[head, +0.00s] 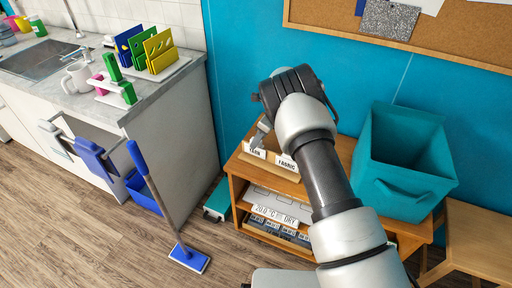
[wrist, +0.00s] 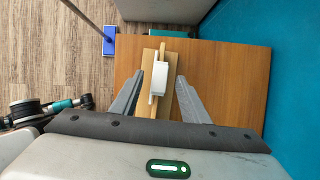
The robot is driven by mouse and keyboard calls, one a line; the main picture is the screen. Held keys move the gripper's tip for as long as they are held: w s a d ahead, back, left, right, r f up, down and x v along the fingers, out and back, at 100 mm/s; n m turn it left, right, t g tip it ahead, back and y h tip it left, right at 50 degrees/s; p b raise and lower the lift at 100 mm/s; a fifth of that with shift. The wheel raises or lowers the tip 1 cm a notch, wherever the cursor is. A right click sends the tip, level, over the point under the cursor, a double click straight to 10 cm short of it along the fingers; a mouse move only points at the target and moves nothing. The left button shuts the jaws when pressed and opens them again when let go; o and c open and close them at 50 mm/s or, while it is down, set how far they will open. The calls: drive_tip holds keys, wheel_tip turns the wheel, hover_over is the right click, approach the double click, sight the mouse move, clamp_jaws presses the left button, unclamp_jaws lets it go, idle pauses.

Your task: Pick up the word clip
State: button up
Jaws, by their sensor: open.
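A white clip (wrist: 159,80) sits on a narrow light-wood piece in the wrist view. My gripper (wrist: 171,76) is open above it, one finger on each side, and the clip lies between them, nearer the left finger. I cannot tell whether a finger touches it. In the head view, two white word labels show at the front of a wooden holder: one partly hidden label (head: 257,151) and one reading FABRIC (head: 287,162). My gripper (head: 259,136) is just above the left label. Which label is the clip in the wrist view is unclear.
The holder stands on a wooden shelf unit (head: 236,166) beside a teal bin (head: 397,190). Below are papers and a 20.0 °C DRY sign (head: 275,216). A counter (head: 172,85) with coloured racks stands left, with a blue mop (head: 188,258) before it. A teal wall is behind.

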drive_tip(key=x, duration=0.3)
drive_tip(key=shift+f, duration=0.35)
clamp_jaws()
drive_tip(key=shift+r, duration=0.1)
